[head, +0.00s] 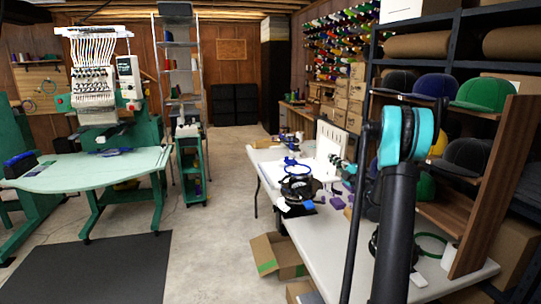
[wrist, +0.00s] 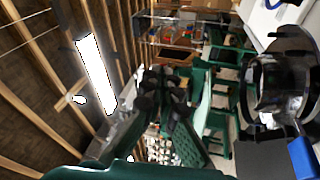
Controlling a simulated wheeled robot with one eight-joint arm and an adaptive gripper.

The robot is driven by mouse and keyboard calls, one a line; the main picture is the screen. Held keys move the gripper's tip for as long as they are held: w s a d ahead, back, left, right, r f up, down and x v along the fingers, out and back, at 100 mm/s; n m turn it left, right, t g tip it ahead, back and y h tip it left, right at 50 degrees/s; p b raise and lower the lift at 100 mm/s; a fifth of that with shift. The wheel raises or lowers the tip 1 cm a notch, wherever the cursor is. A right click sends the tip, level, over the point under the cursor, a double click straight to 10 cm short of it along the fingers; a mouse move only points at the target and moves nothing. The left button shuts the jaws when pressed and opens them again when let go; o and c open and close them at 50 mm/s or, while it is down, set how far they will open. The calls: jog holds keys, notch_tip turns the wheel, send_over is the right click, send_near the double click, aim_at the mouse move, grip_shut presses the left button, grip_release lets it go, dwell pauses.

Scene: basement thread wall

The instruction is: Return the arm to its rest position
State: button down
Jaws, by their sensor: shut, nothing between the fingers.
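My arm (head: 398,200) rises at the right of the head view, a black link with a teal joint at its top. In the head view I cannot make out my gripper clearly. In the wrist view my gripper (wrist: 165,88) shows as dark fingers near the middle, shut and empty. It points across the room, touching nothing that I can see. The wrist view is rolled, with the ceiling on its left.
A white table (head: 450,274) stands beside my arm, with a black ring-shaped fixture (head: 298,188) on it. A wooden shelf (head: 482,190) with caps is close on the right. A green embroidery machine (head: 95,95) stands at the left. The floor (head: 212,235) between is mostly clear.

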jog(key=s+d+r+m+t+h, duration=0.2)
jog(key=s+d+r+m+h, duration=0.15)
jog(key=r+m+h, duration=0.4)
jog(key=s+d+f+m+g+h, duration=0.1)
jog(key=s+f+m+g+h, duration=0.2)
jog(key=s+f+m+h, duration=0.4)
jog(key=s+a+f+m+g+y, duration=0.1)
jog(key=s+a+f+g, duration=0.3)
jog(key=s, duration=0.9)
jog(key=s+a+f+m+g+y, duration=0.2)
jog(key=s+a+f+m+g, duration=0.2)
jog(key=s+f, duration=0.6)
jog(key=s+a+f+m+g+y, duration=0.1)
jog(key=s+a+f+g, duration=0.4)
jog(key=s, duration=1)
notch_tip(320, 180, down, 2)
jog(key=shift+s+m+y, duration=0.35)
jog(key=shift+m, duration=0.4)
jog(key=c, duration=2.3)
grip_release()
jog(key=shift+d, duration=0.1)
